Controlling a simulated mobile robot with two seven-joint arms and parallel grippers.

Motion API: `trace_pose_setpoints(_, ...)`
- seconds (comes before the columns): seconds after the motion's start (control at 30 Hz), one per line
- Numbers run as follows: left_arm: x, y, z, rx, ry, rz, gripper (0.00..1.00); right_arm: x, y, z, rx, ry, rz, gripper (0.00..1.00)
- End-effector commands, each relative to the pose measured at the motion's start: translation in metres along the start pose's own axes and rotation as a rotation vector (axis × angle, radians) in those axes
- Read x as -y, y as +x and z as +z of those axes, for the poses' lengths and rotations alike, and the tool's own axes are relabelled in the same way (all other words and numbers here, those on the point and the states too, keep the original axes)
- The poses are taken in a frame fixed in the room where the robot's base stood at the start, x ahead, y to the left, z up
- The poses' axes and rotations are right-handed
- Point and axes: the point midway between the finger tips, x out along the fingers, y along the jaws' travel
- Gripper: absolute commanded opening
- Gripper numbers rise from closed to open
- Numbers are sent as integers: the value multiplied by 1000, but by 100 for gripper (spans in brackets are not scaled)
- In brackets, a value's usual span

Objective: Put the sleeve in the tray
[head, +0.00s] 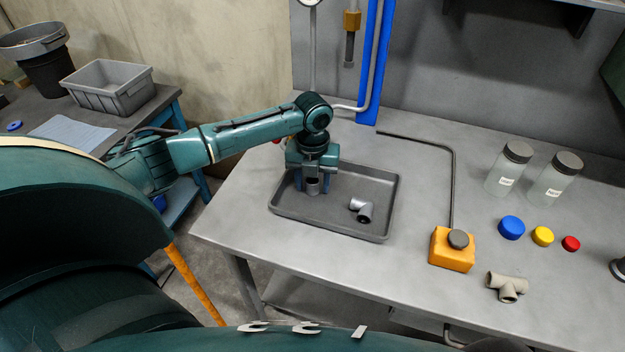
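The sleeve (313,188) is a short grey cylinder, upright between the fingers of my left gripper (312,183). The gripper points straight down and appears shut on it. They are over the left part of the dark grey tray (335,230), inside its rim. I cannot tell whether the sleeve's lower end touches the tray floor. A grey elbow fitting (362,210) lies in the tray to the right of the sleeve. My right gripper is not in view.
To the right on the table (410,185) are an orange box with a dark knob (452,250), a beige tee fitting (507,286), blue, yellow and red caps (542,236), and two clear jars (508,170). A grey bin (108,90) stands on another bench at left.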

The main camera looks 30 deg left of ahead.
Motion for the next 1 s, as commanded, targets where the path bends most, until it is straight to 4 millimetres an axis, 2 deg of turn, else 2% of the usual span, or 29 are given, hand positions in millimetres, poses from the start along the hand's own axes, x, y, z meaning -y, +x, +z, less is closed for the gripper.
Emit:
trace_pose_setpoints(0.27,0,-1,0,0,0,0,50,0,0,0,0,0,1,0)
trace_pose_setpoints(0.37,0,-7,1,2,0,-2,50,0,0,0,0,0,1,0)
trace_pose_setpoints(0.47,0,-21,1,4,1,-2,50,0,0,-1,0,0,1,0)
trace_pose_setpoints(0.8,0,-93,1,4,0,-2,50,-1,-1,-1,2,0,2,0)
trace_pose_setpoints(1.0,0,-118,1,1,-1,-1,50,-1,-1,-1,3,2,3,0)
